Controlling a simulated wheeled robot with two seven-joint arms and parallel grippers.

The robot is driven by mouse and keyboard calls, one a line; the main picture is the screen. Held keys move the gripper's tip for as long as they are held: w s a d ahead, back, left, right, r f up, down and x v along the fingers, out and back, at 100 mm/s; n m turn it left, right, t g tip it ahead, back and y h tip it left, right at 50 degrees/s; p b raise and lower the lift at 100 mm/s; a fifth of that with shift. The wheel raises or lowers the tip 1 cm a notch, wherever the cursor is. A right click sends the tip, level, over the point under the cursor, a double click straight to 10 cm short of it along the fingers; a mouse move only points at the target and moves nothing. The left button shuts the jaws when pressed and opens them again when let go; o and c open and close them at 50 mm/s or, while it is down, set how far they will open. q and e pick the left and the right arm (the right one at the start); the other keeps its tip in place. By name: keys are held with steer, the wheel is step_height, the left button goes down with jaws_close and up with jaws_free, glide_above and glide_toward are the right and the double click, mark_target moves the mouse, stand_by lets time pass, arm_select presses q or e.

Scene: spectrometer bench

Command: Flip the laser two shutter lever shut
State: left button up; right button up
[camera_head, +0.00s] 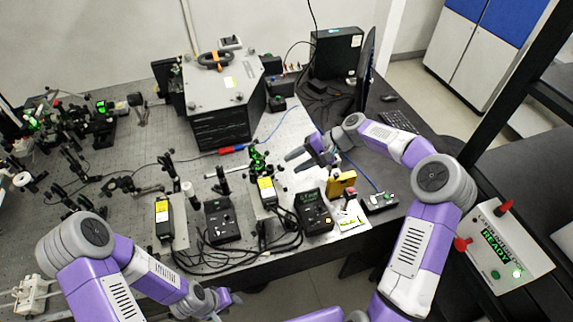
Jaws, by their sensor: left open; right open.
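Two black laser boxes with yellow labels lie at the front of the bench, one at left (162,209) and one nearer the middle (267,193). I cannot read which is laser two, and no shutter lever is clear at this size. My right gripper (291,160) is open and empty, its grey fingers pointing left above the bench, just behind and right of the middle laser. A small green-lit optic mount (258,160) stands left of its fingertips. My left gripper (229,299) is low at the bottom edge, off the bench front; its fingers are hard to make out.
Two black controllers (219,221) (313,212) with loose cables sit by the lasers. A yellow block (341,184) stands below my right wrist. A large grey housing (222,95) stands behind. A white READY panel (503,245) with red levers is at right.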

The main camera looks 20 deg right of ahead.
steer(key=x, duration=0.4)
steer(key=shift+d, duration=0.1)
steer(key=shift+w, duration=0.1)
jaws_close()
